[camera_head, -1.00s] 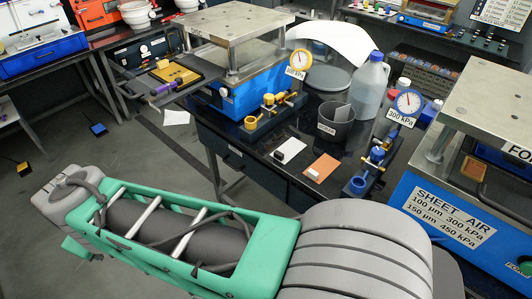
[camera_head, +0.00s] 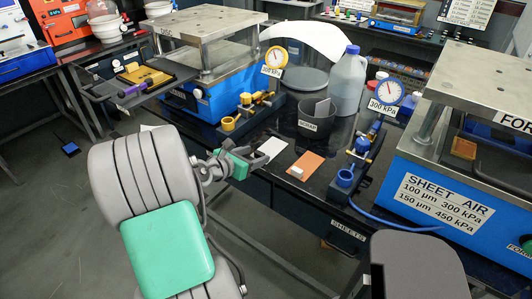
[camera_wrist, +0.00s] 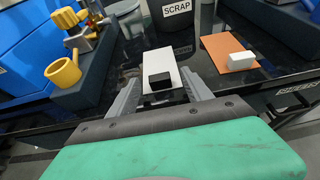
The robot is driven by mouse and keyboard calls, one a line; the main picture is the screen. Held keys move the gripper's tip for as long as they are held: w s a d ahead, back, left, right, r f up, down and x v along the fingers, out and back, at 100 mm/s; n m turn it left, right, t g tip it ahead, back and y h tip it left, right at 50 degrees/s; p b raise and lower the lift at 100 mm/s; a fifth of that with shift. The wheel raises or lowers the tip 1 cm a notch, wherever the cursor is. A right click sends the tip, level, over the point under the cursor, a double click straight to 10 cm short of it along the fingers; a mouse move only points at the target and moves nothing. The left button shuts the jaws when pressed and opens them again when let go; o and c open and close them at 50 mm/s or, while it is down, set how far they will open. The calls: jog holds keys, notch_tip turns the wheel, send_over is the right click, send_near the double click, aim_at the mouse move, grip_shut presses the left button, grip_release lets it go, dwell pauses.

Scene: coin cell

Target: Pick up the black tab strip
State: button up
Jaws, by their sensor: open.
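The black tab strip (camera_wrist: 160,81) shows in the wrist view as a small black block on the near end of a white card (camera_wrist: 159,58). My gripper (camera_wrist: 161,73) is open, its two grey fingers reaching forward on either side of the block and card. It looks empty, and I cannot tell its height above the strip. In the head view, my gripper (camera_head: 262,158) is beside the white card (camera_head: 273,147), and the strip is hidden behind it.
An orange card (camera_head: 306,165) with a white block (camera_head: 296,171) lies to the right. Behind stands a dark SCRAP bin (camera_head: 317,120). A gauge stand with a yellow cup (camera_wrist: 63,74) is left; a blue-cupped one (camera_head: 345,178) is right. The table's front edge is close.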

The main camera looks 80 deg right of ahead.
aim_at(270, 147)
jog(key=x, duration=0.2)
jog(key=shift+s+d+f, duration=0.1)
jog(key=shift+d+f, duration=0.1)
jog(key=shift+d, duration=0.15)
jog(key=shift+c, duration=0.2)
jog(key=shift+a, duration=0.1)
grip_shut()
